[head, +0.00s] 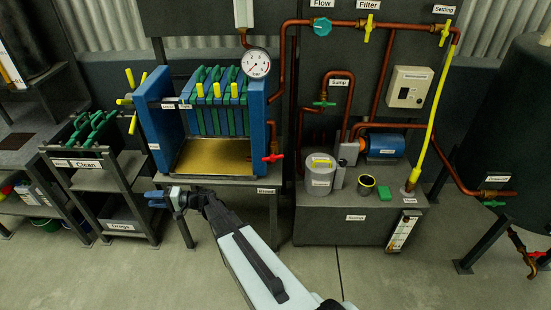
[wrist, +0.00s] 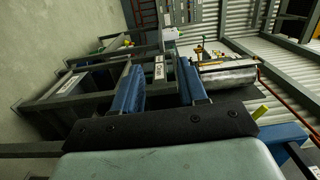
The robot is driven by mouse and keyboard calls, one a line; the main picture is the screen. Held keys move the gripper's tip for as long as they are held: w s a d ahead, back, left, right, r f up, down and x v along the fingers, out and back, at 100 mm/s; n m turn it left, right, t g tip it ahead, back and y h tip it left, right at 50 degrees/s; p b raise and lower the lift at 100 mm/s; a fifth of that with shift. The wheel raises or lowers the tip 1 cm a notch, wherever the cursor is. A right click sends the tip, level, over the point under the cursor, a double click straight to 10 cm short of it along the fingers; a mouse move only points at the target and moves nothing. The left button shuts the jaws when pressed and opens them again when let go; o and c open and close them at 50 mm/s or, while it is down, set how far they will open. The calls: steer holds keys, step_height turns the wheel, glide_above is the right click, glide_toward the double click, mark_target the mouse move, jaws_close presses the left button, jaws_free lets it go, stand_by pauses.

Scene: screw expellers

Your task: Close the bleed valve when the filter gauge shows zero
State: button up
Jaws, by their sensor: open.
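The filter gauge (head: 256,63) is a white round dial above the blue filter press (head: 257,115); its needle is too small to read surely. A red-handled valve (head: 272,158) sits at the press's lower right, above a small label (head: 266,190) that looks like "Bleed". Its handle points roughly sideways; I cannot tell whether it is open or closed. My gripper (head: 157,199) is open and empty, low in front of the press's left end, well left of the red valve. In the wrist view its two blue fingers (wrist: 160,72) stand apart with nothing held between them.
A shelf rack labelled "Clean" (head: 87,165) with green plates stands left of my gripper. A sump bench (head: 355,218) with pot, pump and copper pipes stands right of the press. Yellow-handled valves (head: 368,28) are above. A dark tank (head: 510,130) is far right. The front floor is clear.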

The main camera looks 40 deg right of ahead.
mark_target(274, 158)
steer(key=d+f+m+h, duration=0.2)
steer(key=d+m+h, duration=0.9)
steer(key=d+h, duration=0.9)
steer(key=s+d+r+m+g+h, duration=0.3)
steer(key=s+d+m+g+h, duration=0.3)
steer(key=s, duration=0.3)
steer(key=s+d+r+m+g+h, duration=0.4)
steer(key=s+d+m+g+h, duration=0.25)
steer(key=s, duration=0.25)
steer(key=shift+y, duration=0.45)
steer(key=d, duration=1.3)
steer(key=shift+w, duration=0.25)
jaws_close()
